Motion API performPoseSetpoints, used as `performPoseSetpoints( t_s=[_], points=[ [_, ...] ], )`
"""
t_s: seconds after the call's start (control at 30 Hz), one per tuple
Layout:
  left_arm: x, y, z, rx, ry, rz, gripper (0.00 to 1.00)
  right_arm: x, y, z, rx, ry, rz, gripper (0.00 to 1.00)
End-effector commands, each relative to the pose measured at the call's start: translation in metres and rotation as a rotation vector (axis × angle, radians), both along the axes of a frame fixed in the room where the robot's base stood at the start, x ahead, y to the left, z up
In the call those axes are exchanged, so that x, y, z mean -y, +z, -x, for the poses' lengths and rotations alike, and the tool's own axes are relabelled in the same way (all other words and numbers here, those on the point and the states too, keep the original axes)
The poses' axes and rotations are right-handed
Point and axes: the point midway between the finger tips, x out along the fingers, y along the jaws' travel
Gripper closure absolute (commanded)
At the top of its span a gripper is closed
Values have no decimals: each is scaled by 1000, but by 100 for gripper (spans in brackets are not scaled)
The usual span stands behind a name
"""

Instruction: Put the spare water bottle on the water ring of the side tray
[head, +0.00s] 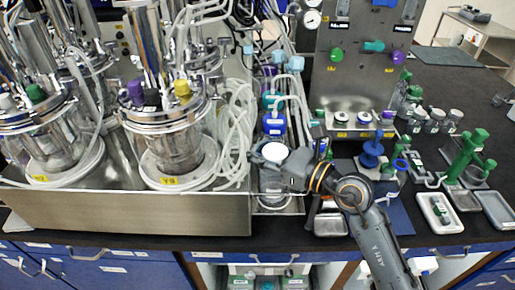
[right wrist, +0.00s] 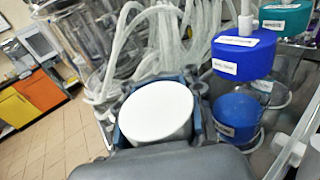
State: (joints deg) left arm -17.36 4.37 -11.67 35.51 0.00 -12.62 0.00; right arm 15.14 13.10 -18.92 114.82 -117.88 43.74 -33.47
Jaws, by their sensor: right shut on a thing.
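My right gripper (head: 279,165) is shut around a white-topped bottle (head: 274,152), likely the spare water bottle. It holds the bottle over the front end of the side tray (head: 290,209), right of the bioreactor base. In the right wrist view the flat white top (right wrist: 156,108) sits between the two fingers. I cannot tell whether the bottle's bottom touches the tray. The water ring is hidden under the bottle and gripper. A blue-capped bottle (head: 273,124) stands directly behind; its cap also shows in the right wrist view (right wrist: 243,54). My left gripper is not in view.
Two glass bioreactors (head: 168,140) stand on a steel base at left, with loose clear tubing (head: 235,130) close beside the bottle. A teal-capped bottle (right wrist: 285,17) stands farther back. Small trays (head: 440,213) and green stands lie on the black bench at right.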

Motion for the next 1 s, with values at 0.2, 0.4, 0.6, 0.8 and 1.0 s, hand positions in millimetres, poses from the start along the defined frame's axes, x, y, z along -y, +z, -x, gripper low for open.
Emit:
performPoseSetpoints(
  t_s=[0.2, 0.4, 0.6, 0.8, 1.0],
  points=[
    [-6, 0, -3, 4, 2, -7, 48, 0, -1, 0, 6, -2, -3, 100],
    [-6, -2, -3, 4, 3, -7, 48, 0, -6, 0, 3, -1, 0, 77],
    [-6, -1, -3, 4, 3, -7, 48, 0, -5, 0, 2, -1, -1, 41],
    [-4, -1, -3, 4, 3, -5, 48, 0, -5, 0, 2, -1, -1, 41],
    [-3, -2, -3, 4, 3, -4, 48, 6, -5, 3, 2, -3, 1, 41]
  ],
)
